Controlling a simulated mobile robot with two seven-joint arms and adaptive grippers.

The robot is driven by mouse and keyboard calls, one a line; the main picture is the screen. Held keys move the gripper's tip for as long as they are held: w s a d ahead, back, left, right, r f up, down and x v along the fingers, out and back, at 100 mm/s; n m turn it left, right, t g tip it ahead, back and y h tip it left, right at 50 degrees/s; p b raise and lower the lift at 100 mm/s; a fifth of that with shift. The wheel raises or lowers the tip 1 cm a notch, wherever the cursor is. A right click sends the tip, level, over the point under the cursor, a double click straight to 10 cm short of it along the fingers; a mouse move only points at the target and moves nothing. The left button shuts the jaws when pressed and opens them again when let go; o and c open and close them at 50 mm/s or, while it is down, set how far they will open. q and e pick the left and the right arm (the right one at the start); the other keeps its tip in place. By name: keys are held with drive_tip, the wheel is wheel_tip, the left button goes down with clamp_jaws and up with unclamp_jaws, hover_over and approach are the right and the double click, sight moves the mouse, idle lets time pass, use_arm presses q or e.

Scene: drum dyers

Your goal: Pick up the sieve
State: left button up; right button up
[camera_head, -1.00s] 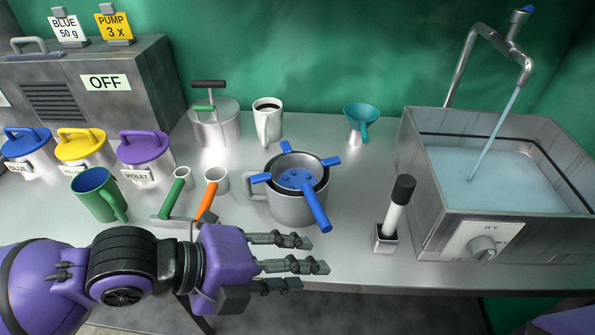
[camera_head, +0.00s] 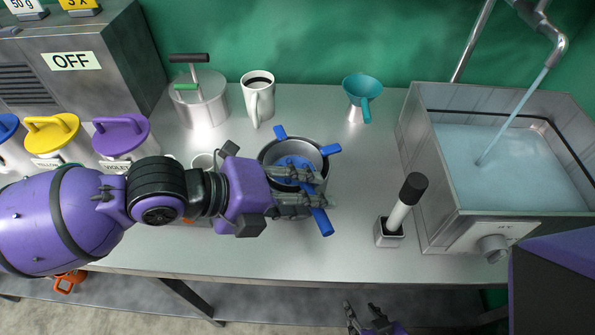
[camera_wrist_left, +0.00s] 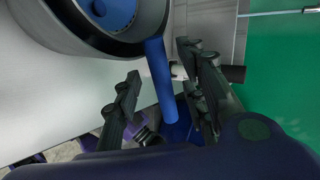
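The blue sieve (camera_head: 320,221) sits in the mouth of a grey metal pot (camera_head: 325,173), with its rim tabs on the pot edge and its handle slanting toward the front. My left gripper (camera_head: 318,187) is over the pot's front and hides part of the sieve. In the left wrist view the sieve's handle (camera_wrist_left: 160,80) shows between the two spread fingers of my left gripper (camera_wrist_left: 160,95), with gaps beside it. My right gripper (camera_head: 364,308) is low at the bottom edge, below the table front, with its fingers apart and empty.
A brush in a square holder (camera_head: 390,232) stands right of the pot. The water-filled sink (camera_head: 420,180) is further right. A teal funnel (camera_head: 362,92), white mug (camera_head: 259,100) and lidded metal container (camera_head: 200,105) stand behind. Lidded tubs (camera_head: 122,138) are at left.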

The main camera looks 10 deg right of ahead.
use_arm(q)
drive_tip(key=shift+x, duration=0.8)
drive_tip(key=shift+d, duration=0.1)
clamp_jaws()
drive_tip(key=shift+r, duration=0.1)
